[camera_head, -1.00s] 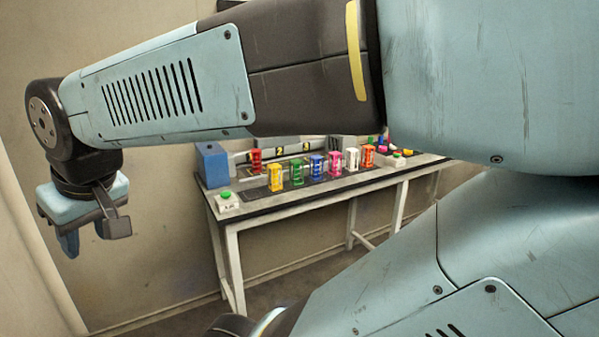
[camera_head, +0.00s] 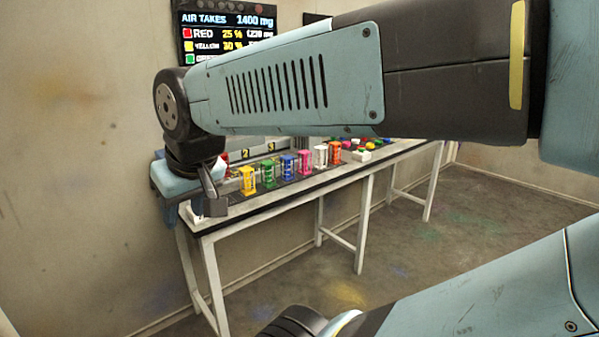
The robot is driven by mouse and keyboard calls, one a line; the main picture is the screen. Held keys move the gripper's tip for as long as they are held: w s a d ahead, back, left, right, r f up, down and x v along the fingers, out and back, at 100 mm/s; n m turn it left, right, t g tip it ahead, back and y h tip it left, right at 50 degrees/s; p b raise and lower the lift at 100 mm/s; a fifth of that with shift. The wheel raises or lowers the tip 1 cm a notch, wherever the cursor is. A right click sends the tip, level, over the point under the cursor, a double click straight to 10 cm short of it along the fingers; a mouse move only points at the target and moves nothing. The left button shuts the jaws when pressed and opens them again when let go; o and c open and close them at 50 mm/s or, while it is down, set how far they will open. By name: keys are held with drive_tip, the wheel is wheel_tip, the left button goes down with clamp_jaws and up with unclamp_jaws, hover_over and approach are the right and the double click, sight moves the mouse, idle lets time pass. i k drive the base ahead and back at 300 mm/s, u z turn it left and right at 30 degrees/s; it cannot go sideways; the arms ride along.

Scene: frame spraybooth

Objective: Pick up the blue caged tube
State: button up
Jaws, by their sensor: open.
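The blue caged tube (camera_head: 287,166) stands upright on the bench in a row of coloured caged tubes. It is between the green caged tube (camera_head: 269,171) and the pink caged tube (camera_head: 304,162). My gripper (camera_head: 172,214) is open and hangs downward at the bench's left end, left of the row and apart from the blue tube. Its fingers are partly hidden by its own body, and I see nothing held in it.
The yellow caged tube (camera_head: 247,181) is the row's nearest to my gripper. White (camera_head: 321,156) and orange (camera_head: 335,152) tubes stand right of the pink one. A screen (camera_head: 226,36) hangs behind. My arm hides the bench's back. The floor (camera_head: 440,220) in front is clear.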

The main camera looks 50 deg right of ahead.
sight(287, 177)
drive_tip(key=z, duration=0.95)
drive_tip(key=i, duration=1)
